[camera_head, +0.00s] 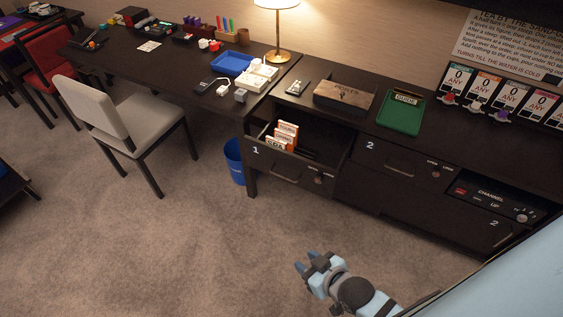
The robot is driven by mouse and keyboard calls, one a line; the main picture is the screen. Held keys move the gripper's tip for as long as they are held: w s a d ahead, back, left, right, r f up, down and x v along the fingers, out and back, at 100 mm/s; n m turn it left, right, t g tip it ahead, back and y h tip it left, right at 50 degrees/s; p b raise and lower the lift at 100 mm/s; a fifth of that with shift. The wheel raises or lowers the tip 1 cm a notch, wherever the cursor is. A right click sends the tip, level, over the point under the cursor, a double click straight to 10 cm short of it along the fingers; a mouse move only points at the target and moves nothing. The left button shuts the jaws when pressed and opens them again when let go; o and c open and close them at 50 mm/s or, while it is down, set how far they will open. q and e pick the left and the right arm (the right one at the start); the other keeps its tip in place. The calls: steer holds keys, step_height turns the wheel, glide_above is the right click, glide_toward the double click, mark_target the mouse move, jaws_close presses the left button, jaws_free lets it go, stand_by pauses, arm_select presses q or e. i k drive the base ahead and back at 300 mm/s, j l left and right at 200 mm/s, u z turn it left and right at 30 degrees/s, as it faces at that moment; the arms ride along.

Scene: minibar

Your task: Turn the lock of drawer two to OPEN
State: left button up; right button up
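Drawer two (385,165) is the dark drawer front with a white 2 at its upper left and a bar handle (400,172), and it looks closed. Its lock (436,174) is a small knob at the right end of the front, below small lettering. The knob's direction is too small to tell. My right gripper (306,260) is over the carpet at the bottom, well in front of and left of the lock. Its blue fingertips are apart with nothing between them. My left gripper is not in view.
Drawer one (262,164) is pulled out, with orange and white boxes (284,134) inside. A channel panel (490,198) sits right of drawer two. A green tray (401,112) and a wooden box (344,96) stand on top. Open carpet (230,240) lies in front.

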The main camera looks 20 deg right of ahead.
mark_target(435, 174)
steer(key=z, duration=1.85)
